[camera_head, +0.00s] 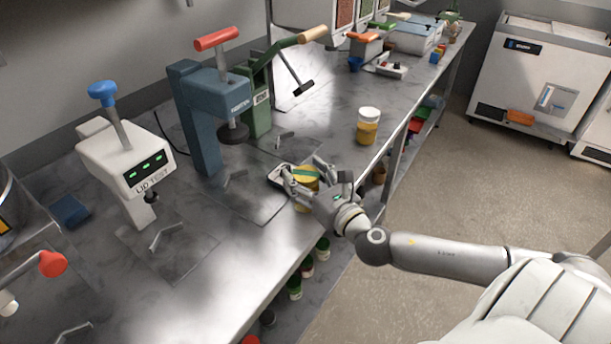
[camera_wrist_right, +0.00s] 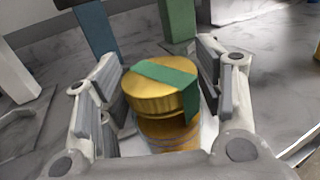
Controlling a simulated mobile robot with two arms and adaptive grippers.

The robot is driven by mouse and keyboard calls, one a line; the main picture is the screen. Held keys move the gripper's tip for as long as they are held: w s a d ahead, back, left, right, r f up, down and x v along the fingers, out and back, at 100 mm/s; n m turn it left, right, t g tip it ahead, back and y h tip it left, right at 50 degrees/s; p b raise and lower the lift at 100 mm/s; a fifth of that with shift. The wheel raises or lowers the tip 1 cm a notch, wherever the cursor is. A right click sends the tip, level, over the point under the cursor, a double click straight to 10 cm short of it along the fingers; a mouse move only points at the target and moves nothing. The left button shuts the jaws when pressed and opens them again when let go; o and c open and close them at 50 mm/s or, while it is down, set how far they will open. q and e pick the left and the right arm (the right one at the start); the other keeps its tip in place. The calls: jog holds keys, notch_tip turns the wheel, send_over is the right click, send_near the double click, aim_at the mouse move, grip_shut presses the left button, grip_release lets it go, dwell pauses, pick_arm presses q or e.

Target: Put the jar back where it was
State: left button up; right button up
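A jar with a gold lid and a strip of green tape (camera_head: 306,176) stands upright near the bench's front edge. It also shows in the right wrist view (camera_wrist_right: 160,95), with an amber body under the lid. My right gripper (camera_head: 306,182) is at this jar, with its fingers on either side. In the wrist view the right gripper (camera_wrist_right: 165,95) looks open, with narrow gaps beside the lid; contact lower down is hidden. A second jar with a white lid and yellow contents (camera_head: 368,126) stands farther along the bench. My left gripper is not in view.
A small scale-like device (camera_head: 281,176) lies just left of the taped jar. A white lid tester (camera_head: 125,160), a blue press (camera_head: 200,115) and a green press (camera_head: 257,105) stand behind. Bare bench lies around the white-lidded jar.

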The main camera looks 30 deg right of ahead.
jog(key=shift+o, duration=1)
jog(key=shift+r, duration=0.1)
jog(key=shift+s, duration=0.5)
jog(key=s+b, duration=0.1)
jog(key=s, duration=1)
jog(key=shift+d, duration=0.1)
